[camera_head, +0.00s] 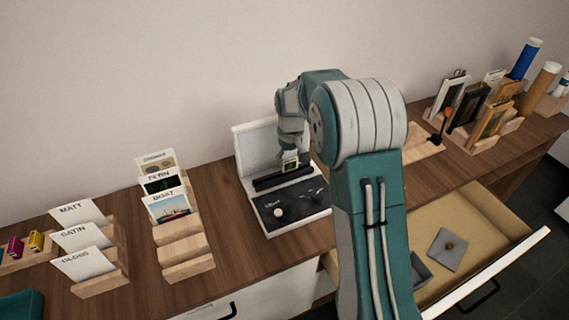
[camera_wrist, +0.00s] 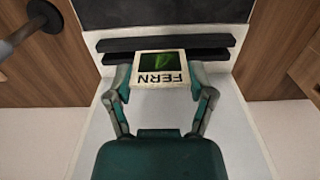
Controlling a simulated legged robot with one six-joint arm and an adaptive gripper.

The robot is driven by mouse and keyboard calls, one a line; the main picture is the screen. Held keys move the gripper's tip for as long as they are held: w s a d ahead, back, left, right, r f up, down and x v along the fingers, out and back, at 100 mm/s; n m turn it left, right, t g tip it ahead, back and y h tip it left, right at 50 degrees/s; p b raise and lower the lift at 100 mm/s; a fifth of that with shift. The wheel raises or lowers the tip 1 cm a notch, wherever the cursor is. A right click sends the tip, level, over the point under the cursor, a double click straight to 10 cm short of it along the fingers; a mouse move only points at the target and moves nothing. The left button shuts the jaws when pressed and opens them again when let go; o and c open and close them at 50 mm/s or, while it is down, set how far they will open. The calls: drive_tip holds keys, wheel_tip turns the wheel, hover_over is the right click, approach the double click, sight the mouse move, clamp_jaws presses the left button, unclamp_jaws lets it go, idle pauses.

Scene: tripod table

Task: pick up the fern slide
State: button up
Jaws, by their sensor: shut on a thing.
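The fern slide (camera_wrist: 160,68) is a small pale square with a dark window, a green leaf and the word FERN. My gripper (camera_wrist: 161,82) is shut on it, one finger at each side edge. In the head view the slide (camera_head: 290,163) shows small below my gripper (camera_head: 290,154), over the black slotted bar (camera_head: 283,178) of a white viewer with an upright pale screen. In the wrist view the slide overlaps the black bar (camera_wrist: 115,45); I cannot tell whether its edge touches the bar.
MATT, SATIN and GLOSS cards (camera_head: 84,262) stand further left. Frames and tubes (camera_head: 538,88) crowd the right. An open drawer (camera_head: 470,226) juts out at the front right.

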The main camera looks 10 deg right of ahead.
drive_tip(key=s+d+r, duration=0.3)
drive_tip(key=s+r, duration=0.2)
drive_tip(key=s, duration=0.4)
drive_tip(key=shift+s+d+r, duration=0.3)
drive_tip(key=shift+s+d, duration=0.1)
